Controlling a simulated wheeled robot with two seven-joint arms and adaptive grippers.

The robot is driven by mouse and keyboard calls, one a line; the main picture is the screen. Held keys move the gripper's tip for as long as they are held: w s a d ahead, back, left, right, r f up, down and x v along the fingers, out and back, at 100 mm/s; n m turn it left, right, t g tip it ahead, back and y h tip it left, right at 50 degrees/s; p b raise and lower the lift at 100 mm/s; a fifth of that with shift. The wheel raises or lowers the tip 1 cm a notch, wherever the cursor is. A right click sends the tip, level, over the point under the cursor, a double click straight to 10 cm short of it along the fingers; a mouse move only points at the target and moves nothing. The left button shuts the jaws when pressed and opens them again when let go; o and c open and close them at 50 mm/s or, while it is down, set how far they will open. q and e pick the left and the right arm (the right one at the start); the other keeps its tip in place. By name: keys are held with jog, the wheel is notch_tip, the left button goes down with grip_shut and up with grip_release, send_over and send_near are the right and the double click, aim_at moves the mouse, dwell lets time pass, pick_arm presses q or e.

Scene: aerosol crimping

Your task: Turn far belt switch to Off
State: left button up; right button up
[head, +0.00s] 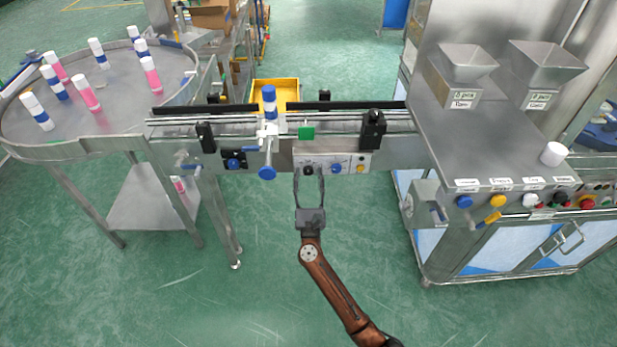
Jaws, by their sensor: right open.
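A pale control panel (322,159) is on the front of the conveyor. It carries a dark knob (308,170) at its left, a blue knob (336,169) in the middle and a yellow button (360,169) at its right. Which one is the far belt switch, and its setting, are too small to read. My right gripper (309,174) is open and empty, its two fingers pointing at the panel, one on each side of the dark knob in the picture. I cannot tell whether they touch it. My left gripper is not in view.
A blue-and-white can (269,102) stands on the conveyor (390,144). Another blue knob (234,164) and a blue handwheel (267,173) are left of the panel. A round table (110,110) with several cans is at left, a metal machine (480,145) at right. The floor in front is clear.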

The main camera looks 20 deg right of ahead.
jog(key=c, duration=1.2)
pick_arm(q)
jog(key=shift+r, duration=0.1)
pick_arm(e)
jog(key=shift+o, duration=0.2)
